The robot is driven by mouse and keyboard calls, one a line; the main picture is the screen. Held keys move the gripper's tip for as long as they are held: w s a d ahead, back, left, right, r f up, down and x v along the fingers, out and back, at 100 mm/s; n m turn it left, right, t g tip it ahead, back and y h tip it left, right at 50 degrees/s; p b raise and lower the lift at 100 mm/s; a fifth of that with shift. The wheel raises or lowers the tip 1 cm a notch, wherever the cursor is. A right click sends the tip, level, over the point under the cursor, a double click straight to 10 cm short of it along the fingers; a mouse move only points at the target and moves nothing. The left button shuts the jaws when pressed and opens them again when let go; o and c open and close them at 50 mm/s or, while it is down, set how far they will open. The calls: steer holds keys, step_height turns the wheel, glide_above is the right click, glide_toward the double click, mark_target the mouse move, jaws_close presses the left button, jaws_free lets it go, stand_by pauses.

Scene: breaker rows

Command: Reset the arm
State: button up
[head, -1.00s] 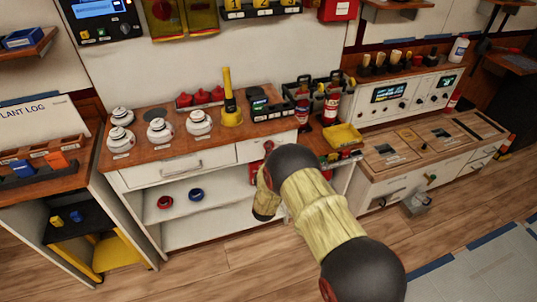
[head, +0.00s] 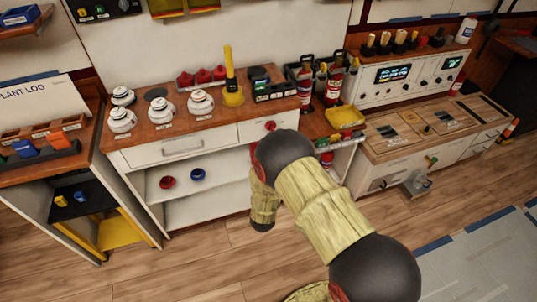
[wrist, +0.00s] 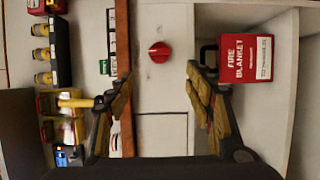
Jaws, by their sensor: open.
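My arm (head: 322,208) reaches up from the bottom right of the head view, bent at a dark round joint, with yellowish sleeve-like links. Its far part hangs down in front of the white cabinet, and the fingers cannot be made out there. In the wrist view my gripper (wrist: 160,82) is open, with a yellow-and-dark finger on each side and nothing between them. Beyond the fingers is a white cabinet front with a red knob (wrist: 160,52). The knob is apart from the fingers.
A fire blanket box (wrist: 245,58) is right of the fingers in the wrist view. The wooden floor (head: 190,265) left of my arm is clear.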

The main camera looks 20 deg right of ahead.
stand_by(0.3)
steer(key=s+a+f+m+g+y, duration=0.2)
steer(key=f+g, duration=0.1)
steer(key=f, duration=0.4)
steer(key=s+a+f+m+g+y, duration=0.2)
steer(key=s+f+m+g, duration=0.1)
steer(key=f, duration=0.4)
steer(key=s+a+r+m+g+y, duration=0.3)
steer(key=s+a+r+m+g, duration=0.15)
steer(key=s+a, duration=0.2)
steer(key=s+d+r+m+g+p, duration=0.2)
steer(key=s+r, duration=0.9)
steer(key=r, duration=0.3)
steer(key=s+d+r+m+g+p, duration=0.25)
steer(key=s+r, duration=0.75)
steer(key=r, duration=0.5)
steer(key=s+d+r+t, duration=0.1)
steer(key=r+t, duration=0.1)
steer(key=r, duration=0.5)
steer(key=s+r+t+p, duration=0.1)
steer(key=s+r+t, duration=0.1)
steer(key=r, duration=0.5)
steer(key=shift+s+d+p, duration=0.3)
steer(key=shift+d, duration=0.1)
